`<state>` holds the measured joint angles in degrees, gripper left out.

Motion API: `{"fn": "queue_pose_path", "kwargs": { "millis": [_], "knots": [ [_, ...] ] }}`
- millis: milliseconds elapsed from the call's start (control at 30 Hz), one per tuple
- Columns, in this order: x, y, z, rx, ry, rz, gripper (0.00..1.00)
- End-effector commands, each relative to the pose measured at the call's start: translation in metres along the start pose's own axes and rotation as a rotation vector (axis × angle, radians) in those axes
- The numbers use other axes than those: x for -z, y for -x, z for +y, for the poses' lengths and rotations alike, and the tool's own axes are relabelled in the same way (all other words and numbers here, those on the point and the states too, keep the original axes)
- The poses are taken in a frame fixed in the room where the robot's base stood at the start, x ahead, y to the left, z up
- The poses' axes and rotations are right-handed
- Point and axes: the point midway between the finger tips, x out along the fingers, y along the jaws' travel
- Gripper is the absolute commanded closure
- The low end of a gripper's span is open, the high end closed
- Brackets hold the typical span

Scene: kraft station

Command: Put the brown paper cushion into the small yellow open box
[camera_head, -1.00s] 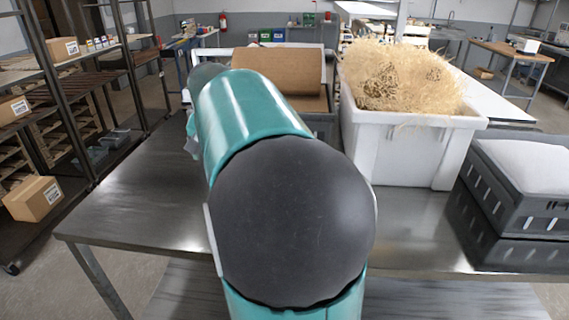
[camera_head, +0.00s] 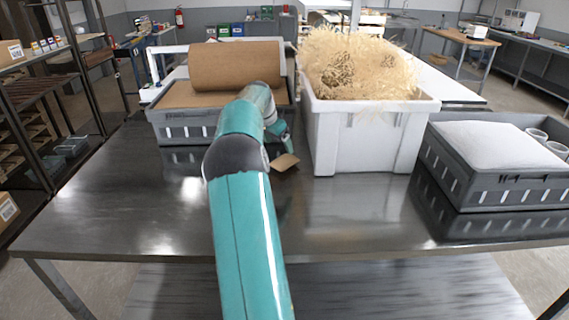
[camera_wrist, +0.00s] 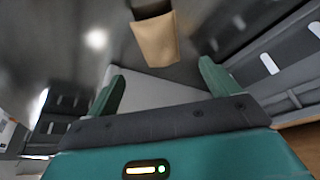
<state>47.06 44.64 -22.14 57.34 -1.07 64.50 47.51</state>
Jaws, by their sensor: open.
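The brown paper cushion (camera_head: 285,162) lies on the metal table, left of the big white bin. In the wrist view the cushion (camera_wrist: 155,38) is a small tan pillow beyond my fingertips, apart from them. My gripper (camera_wrist: 158,82) is open, with its two green fingers spread and no object gripped between them. In the head view my arm reaches forward over the table and its end is low behind the cushion, partly hidden by my own links. I cannot make out the small yellow open box in either view.
A white bin (camera_head: 345,140) heaped with straw-like shred (camera_head: 350,65) stands right of the cushion. A grey crate (camera_head: 185,127) with a brown paper roll (camera_head: 235,65) is behind left. A grey crate with white filling (camera_head: 490,145) is at right. The table's front left is clear.

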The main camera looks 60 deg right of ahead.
Motion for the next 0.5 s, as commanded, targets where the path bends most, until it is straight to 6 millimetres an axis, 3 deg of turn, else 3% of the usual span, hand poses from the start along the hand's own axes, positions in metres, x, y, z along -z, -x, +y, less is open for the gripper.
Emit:
{"fn": "queue_pose_path", "kwargs": {
  "millis": [200, 500],
  "knots": [
    [-0.001, -0.039, 0.000, -0.001, 0.002, -0.002, 0.13],
    [0.003, -0.062, 0.000, 0.000, 0.002, -0.002, 0.13]
  ]
}}
